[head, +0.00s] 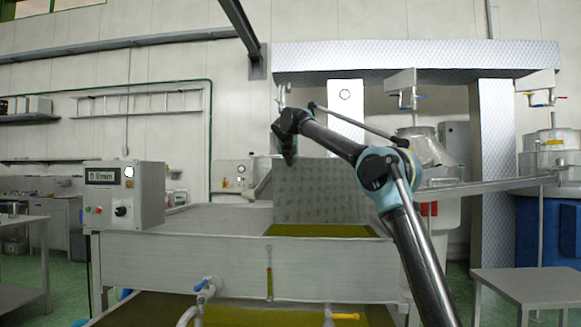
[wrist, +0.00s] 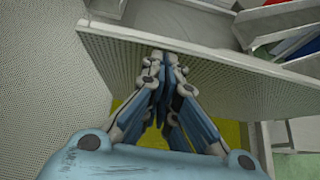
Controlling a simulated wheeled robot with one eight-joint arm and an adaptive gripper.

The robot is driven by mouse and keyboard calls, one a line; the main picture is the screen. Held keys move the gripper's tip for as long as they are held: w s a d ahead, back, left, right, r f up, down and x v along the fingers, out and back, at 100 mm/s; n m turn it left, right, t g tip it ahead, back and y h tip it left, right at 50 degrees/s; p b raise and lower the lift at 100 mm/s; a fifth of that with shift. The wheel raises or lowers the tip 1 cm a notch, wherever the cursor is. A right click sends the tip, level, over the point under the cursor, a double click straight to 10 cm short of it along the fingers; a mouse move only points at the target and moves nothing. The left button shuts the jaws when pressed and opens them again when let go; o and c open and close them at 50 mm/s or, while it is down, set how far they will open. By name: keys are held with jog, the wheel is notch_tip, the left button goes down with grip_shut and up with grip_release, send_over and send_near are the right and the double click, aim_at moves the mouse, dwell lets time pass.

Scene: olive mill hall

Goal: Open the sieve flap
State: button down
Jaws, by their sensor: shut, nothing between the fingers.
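The sieve flap (head: 325,190) is a grey perforated panel standing steeply raised on top of the steel tank (head: 240,262). Green-yellow oil (head: 320,231) shows in the opening at its foot. In the wrist view the flap (wrist: 215,68) crosses the upper middle, and oil (wrist: 232,132) shows below it. My gripper (wrist: 160,62) is shut and empty, its fingertips close to the flap's perforated face; I cannot tell whether they touch. In the head view my arm comes down at the flap's upper left, and the fingers are not clearly visible there.
A control box (head: 124,195) with a display stands at the tank's left end. Valves (head: 207,285) stick out at the tank's front. A steel table (head: 530,287) is at the front right. A fixed perforated sheet (wrist: 40,90) lies left in the wrist view.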

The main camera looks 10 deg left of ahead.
jog(key=shift+w+r, duration=0.1)
jog(key=shift+w, duration=0.35)
jog(key=shift+a, duration=0.1)
jog(key=shift+s, duration=0.1)
jog(key=f+v, duration=0.1)
jog(key=v, duration=1.1)
jog(key=shift+s+d, duration=0.2)
jog(key=shift+s, duration=0.5)
